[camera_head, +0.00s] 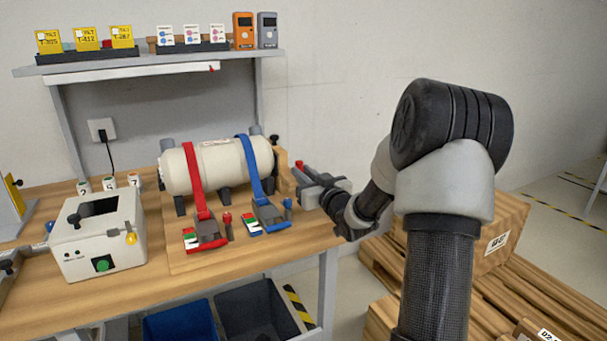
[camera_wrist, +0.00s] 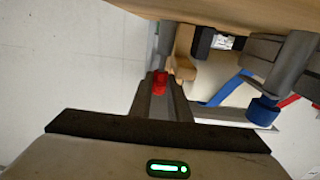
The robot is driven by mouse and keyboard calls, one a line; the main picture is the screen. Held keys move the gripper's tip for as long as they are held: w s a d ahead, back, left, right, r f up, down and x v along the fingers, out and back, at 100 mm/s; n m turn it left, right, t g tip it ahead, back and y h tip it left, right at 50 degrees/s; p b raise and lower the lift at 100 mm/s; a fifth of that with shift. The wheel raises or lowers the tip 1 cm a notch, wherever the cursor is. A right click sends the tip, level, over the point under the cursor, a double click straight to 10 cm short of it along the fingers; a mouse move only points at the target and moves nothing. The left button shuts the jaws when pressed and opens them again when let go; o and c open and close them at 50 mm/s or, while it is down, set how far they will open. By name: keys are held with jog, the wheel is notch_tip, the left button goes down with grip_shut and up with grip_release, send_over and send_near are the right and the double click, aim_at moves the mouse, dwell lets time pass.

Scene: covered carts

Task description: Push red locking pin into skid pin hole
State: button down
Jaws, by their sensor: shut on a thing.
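The red locking pin (camera_head: 299,165) sticks up between my gripper's fingertips, just right of the wooden skid's end. In the wrist view the red pin (camera_wrist: 159,80) shows as a short red piece between the fingers. My gripper (camera_head: 302,176) is shut on it, reaching left from the arm. It also shows in the wrist view (camera_wrist: 160,92). The skid (camera_head: 190,257) lies on the bench under a cream cylinder (camera_head: 219,167), with an upright end board (camera_head: 284,178). I cannot make out the pin hole or whether the pin's lower end touches the skid.
A red strap (camera_head: 194,178) and a blue strap (camera_head: 252,168) cross the cylinder, with buckles in front. A white box (camera_head: 98,245) with a green button stands left. A shelf (camera_head: 150,67) hangs above. Wooden pallets (camera_head: 490,285) lie right of the bench.

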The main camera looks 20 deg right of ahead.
jog(key=shift+f+b, duration=0.35)
jog(key=shift+f, duration=0.15)
jog(key=c, duration=1.6)
grip_release()
jog(key=shift+a, duration=0.1)
jog(key=shift+a+f, duration=0.15)
jog(key=shift+a, duration=0.05)
jog(key=shift+s+f, duration=0.1)
jog(key=shift+s, duration=0.15)
jog(key=s, duration=0.5)
jog(key=s+d+p, duration=0.1)
jog(key=s, duration=0.5)
jog(key=s+p, duration=0.1)
jog(key=s, duration=0.5)
jog(key=shift+d+r, duration=0.2)
jog(key=shift+r, duration=0.2)
